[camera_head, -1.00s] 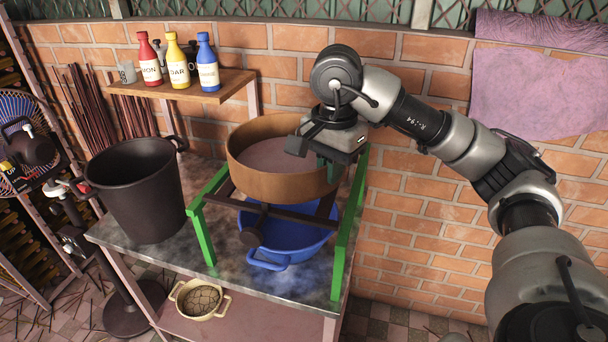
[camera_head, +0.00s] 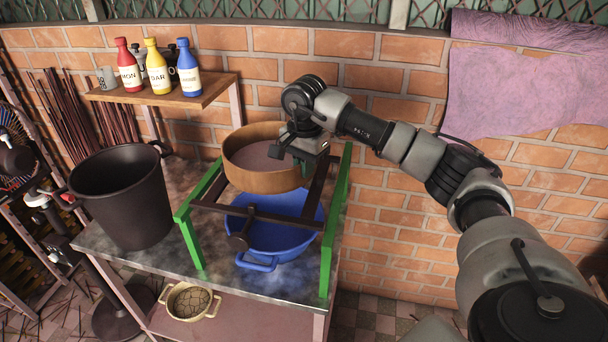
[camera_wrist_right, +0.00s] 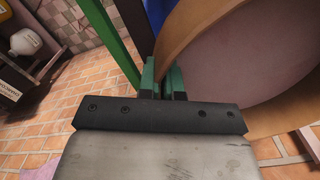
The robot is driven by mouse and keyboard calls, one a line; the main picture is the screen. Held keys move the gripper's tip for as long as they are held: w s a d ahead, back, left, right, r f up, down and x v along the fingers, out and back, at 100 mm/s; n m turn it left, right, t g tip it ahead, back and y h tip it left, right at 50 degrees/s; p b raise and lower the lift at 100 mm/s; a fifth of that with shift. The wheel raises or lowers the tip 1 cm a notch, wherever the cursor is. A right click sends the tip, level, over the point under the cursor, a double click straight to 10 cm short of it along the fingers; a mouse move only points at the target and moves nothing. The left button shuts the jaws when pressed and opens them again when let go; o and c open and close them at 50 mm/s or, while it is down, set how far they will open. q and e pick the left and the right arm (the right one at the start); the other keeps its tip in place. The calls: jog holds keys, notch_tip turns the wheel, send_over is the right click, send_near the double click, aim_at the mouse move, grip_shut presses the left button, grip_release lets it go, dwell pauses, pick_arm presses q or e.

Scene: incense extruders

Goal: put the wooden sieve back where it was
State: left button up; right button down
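The wooden sieve (camera_head: 263,182), a round brown hoop with a pale pinkish mesh, is at the back of the green-legged stand (camera_head: 187,222), above the blue basin (camera_head: 292,238). Whether it rests on the stand's dark rails or hangs just above them I cannot tell. My right gripper (camera_head: 306,166) is at the sieve's right side. In the right wrist view its green fingers (camera_wrist_right: 166,80) are close together at the sieve's rim (camera_wrist_right: 218,78) and appear to pinch it. The rim between the fingertips is mostly hidden. My left gripper is out of view.
A black bucket (camera_head: 122,205) stands left of the stand on the metal table (camera_head: 215,282). A wooden shelf (camera_head: 190,98) with red, yellow and blue bottles is on the brick wall behind. A cream pot (camera_head: 190,301) sits on the lower shelf.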

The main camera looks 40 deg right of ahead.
notch_tip(320, 180, down, 3)
jog(key=shift+r+p, duration=0.1)
jog(key=shift+p, duration=0.7)
jog(key=shift+f, duration=0.45)
jog(key=shift+f, duration=0.15)
jog(key=c, duration=1.3)
grip_release()
